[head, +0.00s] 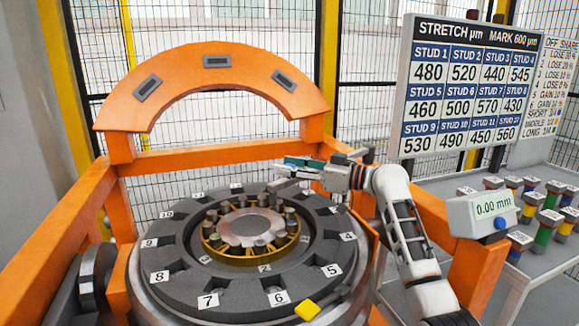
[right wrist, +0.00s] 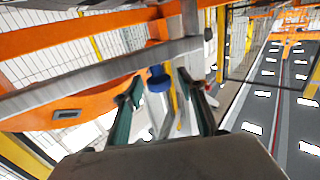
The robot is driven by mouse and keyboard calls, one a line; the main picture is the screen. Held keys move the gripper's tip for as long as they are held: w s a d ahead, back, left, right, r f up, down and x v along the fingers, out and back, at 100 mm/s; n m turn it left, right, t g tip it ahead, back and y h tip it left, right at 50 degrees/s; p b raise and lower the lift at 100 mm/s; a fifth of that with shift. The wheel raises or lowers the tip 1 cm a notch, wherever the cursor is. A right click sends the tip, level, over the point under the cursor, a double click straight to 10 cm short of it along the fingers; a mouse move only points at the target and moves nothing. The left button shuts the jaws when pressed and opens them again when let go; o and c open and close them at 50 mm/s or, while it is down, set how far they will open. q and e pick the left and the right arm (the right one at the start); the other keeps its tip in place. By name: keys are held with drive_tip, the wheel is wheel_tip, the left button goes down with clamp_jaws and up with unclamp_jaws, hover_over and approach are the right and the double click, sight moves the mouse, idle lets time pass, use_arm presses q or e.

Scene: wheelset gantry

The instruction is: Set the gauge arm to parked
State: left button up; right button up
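The gauge arm looks to be the grey bar (right wrist: 95,78) crossing the right wrist view, with a blue-ended part (right wrist: 158,82) by it. In the head view a short grey length (head: 284,184) shows just below my right gripper (head: 292,164), over the far side of the dark numbered ring; the rest is largely hidden by the gripper. In the right wrist view my right gripper (right wrist: 160,88) has its two teal fingers apart, the blue-ended part appearing between their tips. I cannot tell whether they touch it. My left gripper is not in view.
An orange gantry arch (head: 225,60) stands behind the numbered ring (head: 180,294). A grey readout box (head: 480,215) shows 0.00 mm. A side table with several coloured studs is at right, below a stud board (head: 462,90). A yellow block (head: 307,310) sits at the ring's front edge.

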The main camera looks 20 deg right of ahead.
clamp_jaws()
drive_tip(key=s+d, duration=0.1)
drive_tip(key=s+n+g+y, duration=0.1)
drive_tip(key=s, duration=0.1)
drive_tip(key=s+d+g, duration=0.1)
drive_tip(key=shift+s+d+n+y, duration=0.25)
drive_tip(key=shift+d+n+y, duration=0.05)
unclamp_jaws()
drive_tip(key=shift+r, duration=0.1)
wheel_tip(320, 180, up, 10)
idle(0.4)
